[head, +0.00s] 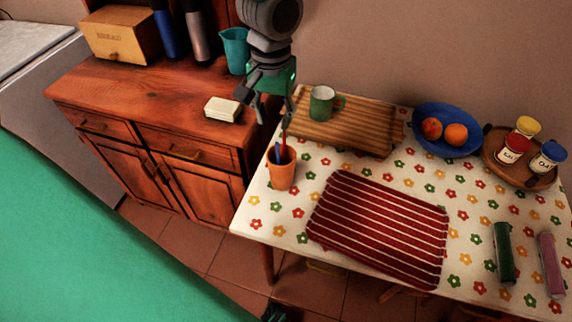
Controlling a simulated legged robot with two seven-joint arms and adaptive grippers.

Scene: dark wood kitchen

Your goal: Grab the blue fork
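A terracotta pot (281,172) stands at the left end of the flowered table. A blue utensil (278,153), which looks like the fork's handle, and a red one (284,146) stick up out of it. Their lower parts are hidden inside the pot, so I cannot see any tines. My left gripper (273,122) hangs down from the top of the picture just above the pot. Its dark fingers are apart, with the tops of the utensils close to the right finger. I cannot tell whether they touch. My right gripper is not clearly visible.
A wooden board (345,128) with a green mug (322,103) lies behind the pot. A red striped mat (378,228) lies to its right. A blue fruit bowl (424,112) and a tray of jars (538,178) stand farther right. A wooden cabinet (150,110) is at left.

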